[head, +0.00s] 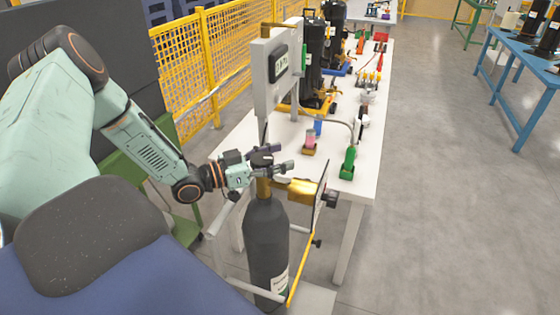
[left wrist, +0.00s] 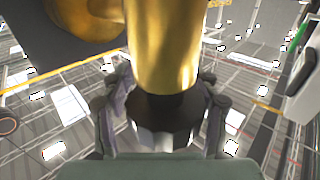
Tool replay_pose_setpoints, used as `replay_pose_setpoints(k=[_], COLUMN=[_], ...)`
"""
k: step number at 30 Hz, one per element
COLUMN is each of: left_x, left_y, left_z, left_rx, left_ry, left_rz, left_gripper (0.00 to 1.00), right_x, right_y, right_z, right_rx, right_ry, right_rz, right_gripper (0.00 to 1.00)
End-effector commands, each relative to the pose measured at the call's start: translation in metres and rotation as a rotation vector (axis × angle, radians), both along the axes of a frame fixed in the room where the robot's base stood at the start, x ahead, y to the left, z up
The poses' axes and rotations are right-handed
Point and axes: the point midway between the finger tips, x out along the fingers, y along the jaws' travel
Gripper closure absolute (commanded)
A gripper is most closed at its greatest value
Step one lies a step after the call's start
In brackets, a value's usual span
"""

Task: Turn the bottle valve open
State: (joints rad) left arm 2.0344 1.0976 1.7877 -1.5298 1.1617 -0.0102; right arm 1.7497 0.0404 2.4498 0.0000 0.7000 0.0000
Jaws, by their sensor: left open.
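A dark grey gas bottle (head: 267,240) stands upright beside the white table, with a brass valve (head: 264,187) on its neck. A black valve knob (head: 262,159) sits on top of the brass. My left gripper (head: 279,158) is at the knob, with its fingers on either side of it. In the left wrist view, the brass valve (left wrist: 163,45) comes down from the top, and the dark knob (left wrist: 168,108) lies between the open fingers of my left gripper (left wrist: 165,112). I cannot tell whether the fingers touch it. My right gripper is out of view.
A brass regulator (head: 302,188) sticks out right of the valve. A grey meter box (head: 278,65) stands behind the knob. The white table (head: 332,185) holds a green tool (head: 348,163) and black cylinders. A yellow mesh fence (head: 185,75) runs behind.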

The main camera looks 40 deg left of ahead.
Motion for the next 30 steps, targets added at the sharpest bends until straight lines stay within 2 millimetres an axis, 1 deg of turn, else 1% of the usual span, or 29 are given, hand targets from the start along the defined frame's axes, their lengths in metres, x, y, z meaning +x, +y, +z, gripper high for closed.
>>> replay_pose_setpoints(k=[3, 11, 27, 28, 30], left_x=[0.0046, 0.007, 0.0059, 0.0059, 0.0059], left_y=[-0.0024, -0.0033, -0.0031, -0.0029, -0.0026], left_z=[-0.0004, 0.0006, -0.0002, -0.0003, -0.0005], left_rx=[0.0, 0.0, 0.0, -0.001, -0.001], left_ry=[0.0, 0.0, 0.001, 0.002, 0.002], left_rz=[0.0, 0.001, 0.001, 0.002, 0.003], left_gripper=[0.39, 0.4, 0.86, 0.88, 0.9], right_x=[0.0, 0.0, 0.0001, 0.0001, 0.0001], right_y=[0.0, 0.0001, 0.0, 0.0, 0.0], right_z=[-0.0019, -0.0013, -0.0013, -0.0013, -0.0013], right_rx=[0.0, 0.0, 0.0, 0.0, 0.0], right_ry=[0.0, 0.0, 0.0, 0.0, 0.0], right_rz=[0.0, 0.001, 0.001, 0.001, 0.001], right_gripper=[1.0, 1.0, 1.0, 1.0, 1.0])
